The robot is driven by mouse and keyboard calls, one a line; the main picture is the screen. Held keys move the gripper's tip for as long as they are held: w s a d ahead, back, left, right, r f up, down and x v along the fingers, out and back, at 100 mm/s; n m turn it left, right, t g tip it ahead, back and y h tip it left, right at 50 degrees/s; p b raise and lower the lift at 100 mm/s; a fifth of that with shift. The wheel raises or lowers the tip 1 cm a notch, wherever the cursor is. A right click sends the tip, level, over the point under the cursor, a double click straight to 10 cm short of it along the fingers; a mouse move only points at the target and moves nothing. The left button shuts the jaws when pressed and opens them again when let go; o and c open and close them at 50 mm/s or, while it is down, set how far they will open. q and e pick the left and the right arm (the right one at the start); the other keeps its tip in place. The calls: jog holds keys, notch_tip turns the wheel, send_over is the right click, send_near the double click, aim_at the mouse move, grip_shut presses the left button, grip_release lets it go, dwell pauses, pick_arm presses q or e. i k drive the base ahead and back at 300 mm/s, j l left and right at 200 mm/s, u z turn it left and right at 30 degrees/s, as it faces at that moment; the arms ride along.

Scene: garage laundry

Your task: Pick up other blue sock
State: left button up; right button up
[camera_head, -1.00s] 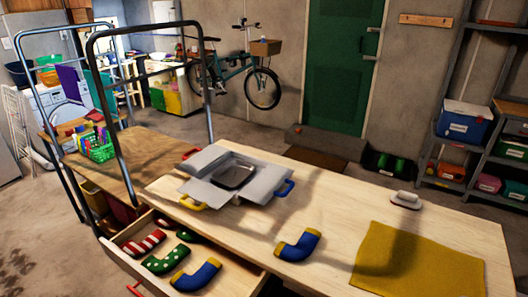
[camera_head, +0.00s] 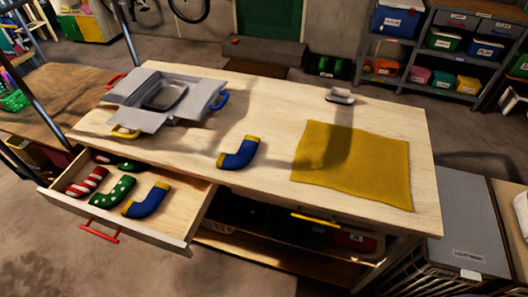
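One blue sock (camera_head: 238,154) with yellow ends lies on the wooden tabletop (camera_head: 260,104), left of the yellow cloth. Another blue sock (camera_head: 147,200) with yellow ends lies in the open drawer (camera_head: 179,215) at the table's front left. Beside it in the drawer are a green sock with white dots (camera_head: 113,191) and a red and white striped sock (camera_head: 87,181). A further green item (camera_head: 128,165) shows partly at the back of the drawer. Neither of my grippers is in view.
A grey open box (camera_head: 125,104) with flaps and colored handles stands at the table's back left. A yellow cloth (camera_head: 378,165) lies on the right, with an iron-like object (camera_head: 340,96) behind it. A grey cabinet (camera_head: 459,205) stands at the right. The drawer has a red handle (camera_head: 99,232).

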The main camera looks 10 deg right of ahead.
aim_at(246, 151)
jog(key=j+z, duration=0.45)
jog(key=k+j+z, duration=0.1)
jog(key=j+z, duration=0.35)
jog(key=k+j+z, duration=0.15)
jog(key=j+z, duration=0.3)
jog(key=k+j, duration=0.05)
jog(key=j, duration=0.05)
